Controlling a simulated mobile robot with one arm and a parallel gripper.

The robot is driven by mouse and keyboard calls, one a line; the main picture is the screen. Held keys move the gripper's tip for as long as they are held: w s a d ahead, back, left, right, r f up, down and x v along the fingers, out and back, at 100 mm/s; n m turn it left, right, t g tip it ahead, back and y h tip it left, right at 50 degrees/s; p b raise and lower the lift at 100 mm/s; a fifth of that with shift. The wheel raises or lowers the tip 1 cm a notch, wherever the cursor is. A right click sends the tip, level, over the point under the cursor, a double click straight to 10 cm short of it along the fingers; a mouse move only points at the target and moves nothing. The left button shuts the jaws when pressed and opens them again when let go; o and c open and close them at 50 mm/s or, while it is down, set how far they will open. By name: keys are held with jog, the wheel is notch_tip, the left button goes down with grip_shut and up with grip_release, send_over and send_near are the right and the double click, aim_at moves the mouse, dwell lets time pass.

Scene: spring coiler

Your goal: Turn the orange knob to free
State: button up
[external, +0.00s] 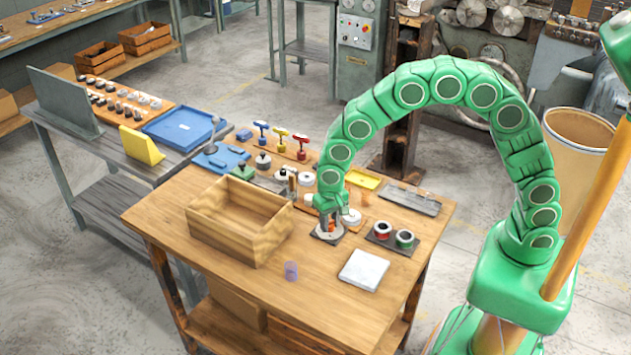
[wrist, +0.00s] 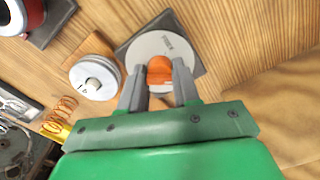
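The orange knob (wrist: 160,70) sits on a round pale dial with small lettering (wrist: 165,45), on a dark square plate (wrist: 133,44). In the external view the dial stands near the middle of the table, with the knob (external: 331,227) partly hidden by my gripper (external: 331,212). My gripper (wrist: 160,72) points down at the dial, one grey finger on each side of the knob. The fingertips are very close to its sides; whether they touch it I cannot tell. The lettering is too small to read.
An open wooden box (external: 240,217), red and green spools (external: 392,236) and a white pad (external: 363,270) surround the dial. The table's front is mostly clear.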

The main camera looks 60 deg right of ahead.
jog(key=shift+c, duration=1.4)
jog(key=n, duration=0.5)
jog(key=shift+n, duration=0.4)
jog(key=n, duration=0.4)
jog(key=shift+n, duration=1.7)
jog(key=o, duration=1.1)
jog(key=shift+c, duration=0.2)
